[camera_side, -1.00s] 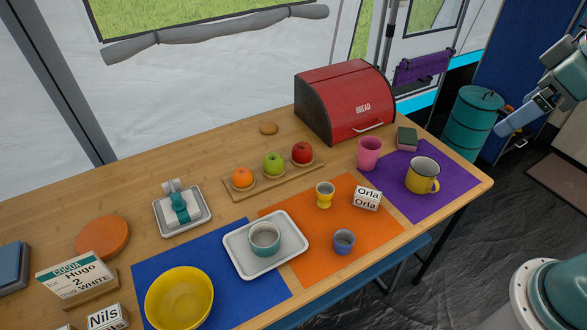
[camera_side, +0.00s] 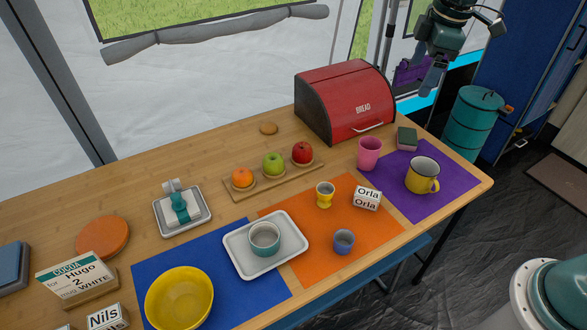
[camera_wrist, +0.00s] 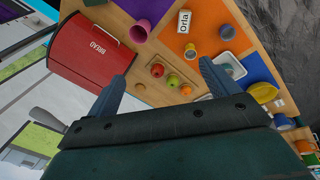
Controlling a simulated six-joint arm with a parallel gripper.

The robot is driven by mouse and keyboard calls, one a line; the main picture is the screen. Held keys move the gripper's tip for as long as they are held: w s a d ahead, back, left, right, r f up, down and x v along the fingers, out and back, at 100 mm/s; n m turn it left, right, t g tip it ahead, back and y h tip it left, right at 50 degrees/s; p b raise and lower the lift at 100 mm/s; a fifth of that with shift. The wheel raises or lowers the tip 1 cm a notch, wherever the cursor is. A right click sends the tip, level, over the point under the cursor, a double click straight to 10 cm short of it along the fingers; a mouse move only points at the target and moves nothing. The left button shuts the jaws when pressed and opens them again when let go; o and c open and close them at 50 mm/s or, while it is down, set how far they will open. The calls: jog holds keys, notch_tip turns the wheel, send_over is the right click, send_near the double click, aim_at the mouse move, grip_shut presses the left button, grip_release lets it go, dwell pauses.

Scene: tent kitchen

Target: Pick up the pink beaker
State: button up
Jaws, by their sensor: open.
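The pink beaker (camera_side: 369,153) stands upright on the table beside the purple mat's left edge, in front of the bread bin. It also shows in the wrist view (camera_wrist: 139,32), near the top left of centre. My gripper (camera_side: 432,78) is in the air at the upper right of the side view, above and behind the mat and apart from the beaker. In the wrist view my gripper (camera_wrist: 163,72) has its two fingers wide apart, open, with nothing between them.
The red bread bin (camera_side: 345,105) stands close behind the beaker. A yellow mug (camera_side: 422,178) on the purple mat (camera_side: 442,203), a green sponge-like block (camera_side: 406,138) and a white name block (camera_side: 367,197) are close by. A fruit board (camera_side: 237,193) lies to the left.

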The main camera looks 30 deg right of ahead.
jog(key=w+d+f+n+g, duration=0.15)
jog(key=w+f+n, duration=0.25)
jog(key=w+f, duration=0.4)
jog(key=n, duration=0.4)
send_over(368, 155)
jog(key=w+d, duration=0.2)
notch_tip(368, 155, down, 11)
jog(key=shift+w+d+f+g, duration=0.15)
jog(key=shift+f+g, duration=0.1)
jog(key=shift+g, duration=0.2)
jog(key=shift+f, duration=0.15)
notch_tip(368, 155, down, 8)
jog(key=shift+f, duration=0.15)
jog(key=shift+f, duration=2.55)
